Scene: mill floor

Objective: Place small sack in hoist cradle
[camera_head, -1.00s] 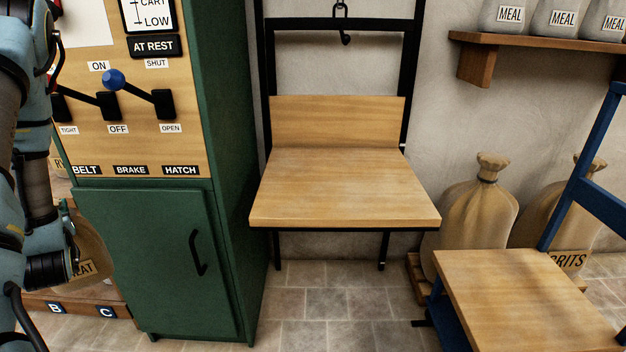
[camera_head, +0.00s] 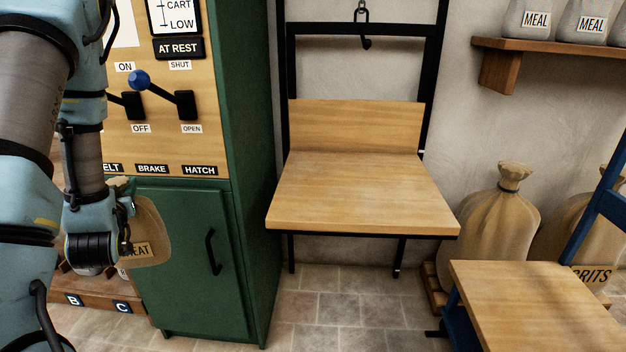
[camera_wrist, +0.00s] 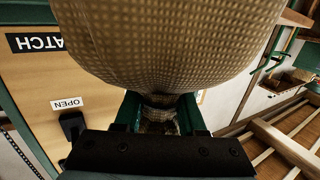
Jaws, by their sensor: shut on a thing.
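A small tan sack (camera_head: 153,236) with a label ending in "EAT" hangs at the left, in front of the green cabinet. My gripper (camera_wrist: 158,115) is shut on the gathered neck of the sack in the wrist view, and the sack's woven body (camera_wrist: 170,40) fills the top of that view. The hoist cradle (camera_head: 362,193) is a wooden seat and backboard in a black frame, right of the cabinet. Its seat is bare.
The green cabinet (camera_head: 200,260) with its lever panel stands between my gripper and the cradle. Right of the cradle are a large full sack (camera_head: 500,215) and a blue-framed wooden cart (camera_head: 535,300). A shelf (camera_head: 560,55) holds meal sacks. Tiled floor is open before the cradle.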

